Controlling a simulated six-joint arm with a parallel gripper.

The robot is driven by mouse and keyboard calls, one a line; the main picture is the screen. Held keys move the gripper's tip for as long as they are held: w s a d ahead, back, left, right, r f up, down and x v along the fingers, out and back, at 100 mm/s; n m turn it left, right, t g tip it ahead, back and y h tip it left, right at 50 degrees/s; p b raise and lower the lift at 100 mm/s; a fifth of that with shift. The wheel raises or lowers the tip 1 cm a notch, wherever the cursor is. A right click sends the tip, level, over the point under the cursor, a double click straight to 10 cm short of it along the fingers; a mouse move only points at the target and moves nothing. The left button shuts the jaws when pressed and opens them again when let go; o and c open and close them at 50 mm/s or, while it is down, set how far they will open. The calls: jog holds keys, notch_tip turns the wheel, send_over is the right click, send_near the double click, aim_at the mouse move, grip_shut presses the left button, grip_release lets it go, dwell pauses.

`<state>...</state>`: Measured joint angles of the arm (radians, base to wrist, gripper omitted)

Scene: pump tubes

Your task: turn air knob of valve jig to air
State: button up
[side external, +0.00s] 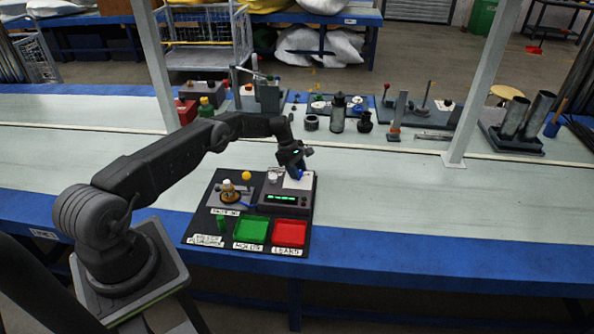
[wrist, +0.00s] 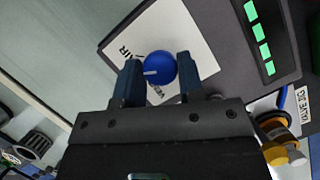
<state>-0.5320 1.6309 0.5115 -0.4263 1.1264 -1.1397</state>
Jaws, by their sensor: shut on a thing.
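The blue air knob (wrist: 161,68) sits on a white label plate (wrist: 192,28) in the wrist view. Its white pointer mark faces left in that view, between the word AIR at the upper left and a second word partly hidden by the fingers. My gripper (wrist: 158,76) has one finger on each side of the knob and is shut on it. In the side view my gripper (side external: 298,168) is lowered over the plate at the back right of the black board, with a bit of blue below it. The brass-coloured valve (side external: 229,190) stands left, by the valve jig label.
The grey box (side external: 285,199) with green lit digits is just in front of my gripper. A green tray (side external: 251,229) and a red tray (side external: 290,233) lie at the board's front.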

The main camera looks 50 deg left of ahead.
jog(key=shift+m, duration=0.4)
dwell(0.3)
jog(key=o, duration=0.9)
jog(key=shift+r, duration=0.1)
jog(key=v, duration=1.3)
jog(key=shift+a+r, duration=0.15)
jog(key=shift+r, duration=0.15)
jog(key=shift+w, duration=0.1)
